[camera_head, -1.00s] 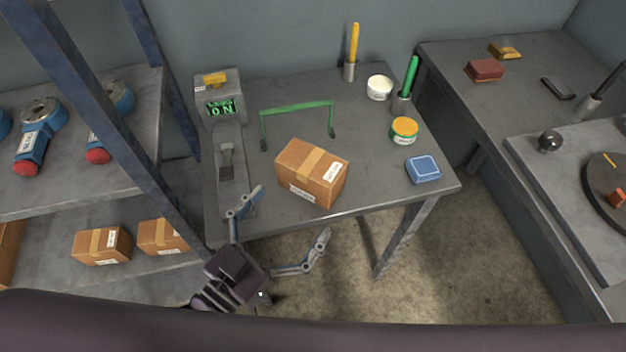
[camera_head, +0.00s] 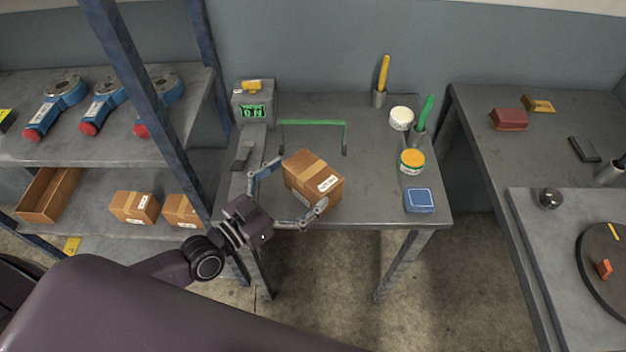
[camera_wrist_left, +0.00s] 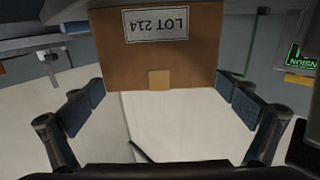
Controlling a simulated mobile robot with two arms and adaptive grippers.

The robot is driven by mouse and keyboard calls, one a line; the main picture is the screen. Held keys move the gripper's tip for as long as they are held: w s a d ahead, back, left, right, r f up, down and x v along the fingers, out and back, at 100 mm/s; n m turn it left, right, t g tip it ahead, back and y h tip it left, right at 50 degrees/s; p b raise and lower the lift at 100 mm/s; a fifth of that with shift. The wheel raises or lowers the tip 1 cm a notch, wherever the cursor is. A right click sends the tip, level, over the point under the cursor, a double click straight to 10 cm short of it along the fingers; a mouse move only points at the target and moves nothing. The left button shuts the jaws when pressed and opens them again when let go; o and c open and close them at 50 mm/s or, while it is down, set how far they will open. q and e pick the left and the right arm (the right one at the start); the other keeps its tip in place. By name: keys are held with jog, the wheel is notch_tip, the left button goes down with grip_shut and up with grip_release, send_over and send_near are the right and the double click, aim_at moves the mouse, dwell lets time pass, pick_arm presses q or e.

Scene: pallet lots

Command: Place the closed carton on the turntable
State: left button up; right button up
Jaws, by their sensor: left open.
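The closed carton (camera_head: 311,184), brown with a tape strip and white labels, sits near the front edge of the middle table. My left gripper (camera_head: 288,192) is open, with one finger at the carton's left side and the other at its near right side. In the left wrist view the carton (camera_wrist_left: 160,62) shows a label reading LOT 214, between and beyond the spread fingers (camera_wrist_left: 163,120). I cannot tell whether a finger touches it. The dark round turntable (camera_head: 606,255) is at the far right, with an orange piece on it. My right gripper is not in view.
A green bar frame (camera_head: 313,123) stands behind the carton. A scale-like device with a green display (camera_head: 252,111), tubs and a blue box (camera_head: 419,200) share the table. A shelf with more cartons (camera_head: 135,207) and a blue post (camera_head: 150,100) stands left.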

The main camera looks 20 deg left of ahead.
aim_at(324, 163)
pick_arm(q)
jog(key=shift+x, duration=1.9)
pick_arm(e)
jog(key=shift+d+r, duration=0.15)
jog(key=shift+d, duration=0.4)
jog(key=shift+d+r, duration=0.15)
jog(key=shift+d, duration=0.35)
pick_arm(q)
jog(key=shift+c, duration=0.6)
jog(key=c, duration=1)
jog(key=shift+r, duration=0.1)
jog(key=shift+c, duration=0.9)
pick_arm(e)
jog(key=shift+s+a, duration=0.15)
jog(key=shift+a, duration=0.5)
